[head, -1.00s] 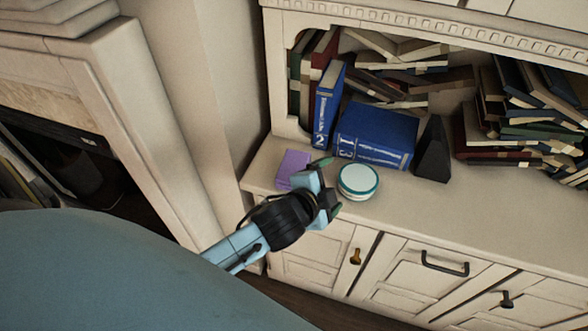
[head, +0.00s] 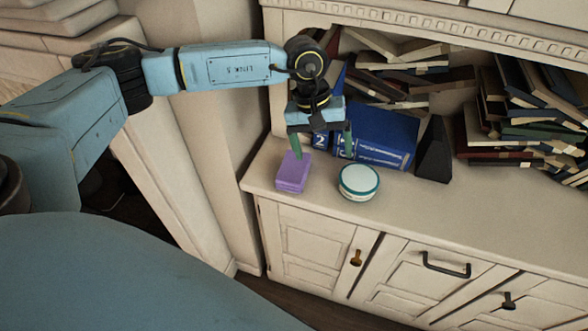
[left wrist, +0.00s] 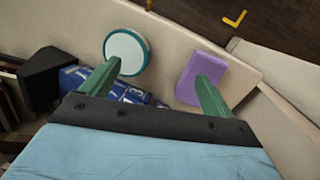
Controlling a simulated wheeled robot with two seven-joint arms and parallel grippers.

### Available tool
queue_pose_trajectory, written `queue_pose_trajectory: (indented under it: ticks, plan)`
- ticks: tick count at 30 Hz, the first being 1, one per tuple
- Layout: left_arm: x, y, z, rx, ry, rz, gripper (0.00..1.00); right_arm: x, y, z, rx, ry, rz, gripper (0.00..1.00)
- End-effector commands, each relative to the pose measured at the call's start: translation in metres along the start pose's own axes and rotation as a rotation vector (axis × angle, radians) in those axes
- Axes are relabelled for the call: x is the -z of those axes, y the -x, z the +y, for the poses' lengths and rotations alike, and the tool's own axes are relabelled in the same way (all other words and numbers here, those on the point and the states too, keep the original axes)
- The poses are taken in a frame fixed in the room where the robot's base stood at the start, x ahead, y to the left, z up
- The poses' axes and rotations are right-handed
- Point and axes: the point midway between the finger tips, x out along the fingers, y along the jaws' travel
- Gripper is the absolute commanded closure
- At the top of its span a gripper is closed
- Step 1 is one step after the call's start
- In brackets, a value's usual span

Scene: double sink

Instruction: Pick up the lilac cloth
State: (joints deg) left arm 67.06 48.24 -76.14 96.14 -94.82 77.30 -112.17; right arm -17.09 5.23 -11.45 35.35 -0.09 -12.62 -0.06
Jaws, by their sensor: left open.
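The lilac cloth (head: 293,172) is a small folded purple block on the cabinet ledge, near its left end. It also shows in the left wrist view (left wrist: 204,66), partly hidden behind one green finger. My left gripper (head: 322,148) points down above the ledge, open and empty. One finger overlaps the upper edge of the cloth in the head view; I cannot tell whether it touches. The other finger is to the right, in front of the blue books. In the left wrist view the gripper (left wrist: 157,84) has its fingers wide apart. My right gripper is not in view.
A round white tin with a teal rim (head: 358,182) stands just right of the cloth. Blue books (head: 378,135) and a black wedge-shaped object (head: 434,150) stand behind. Book piles fill the shelf. The ledge (head: 470,205) is clear further right.

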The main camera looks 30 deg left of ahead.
Motion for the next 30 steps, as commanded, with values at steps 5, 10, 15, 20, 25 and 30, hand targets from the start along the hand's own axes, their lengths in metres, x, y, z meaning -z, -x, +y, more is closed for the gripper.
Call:
queue_pose_trajectory:
  ticks: [5,10,15,20,25,30]
  plan:
    - [0.031,0.029,-0.051,0.213,-0.079,0.083,0.13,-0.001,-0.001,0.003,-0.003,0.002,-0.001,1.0]
    - [0.036,0.015,-0.065,0.255,-0.092,0.089,0.13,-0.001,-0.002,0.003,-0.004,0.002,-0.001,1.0]
    - [0.039,-0.019,-0.072,0.252,-0.092,0.087,0.13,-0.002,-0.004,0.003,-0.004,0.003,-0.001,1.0]
    - [0.042,-0.04,-0.076,0.248,-0.093,0.089,0.13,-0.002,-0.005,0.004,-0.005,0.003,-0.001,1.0]
    - [0.043,-0.05,-0.079,0.248,-0.092,0.089,0.13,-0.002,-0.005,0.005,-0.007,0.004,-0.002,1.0]
    - [0.046,-0.073,-0.087,0.249,-0.09,0.088,0.13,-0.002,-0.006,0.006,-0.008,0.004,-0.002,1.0]
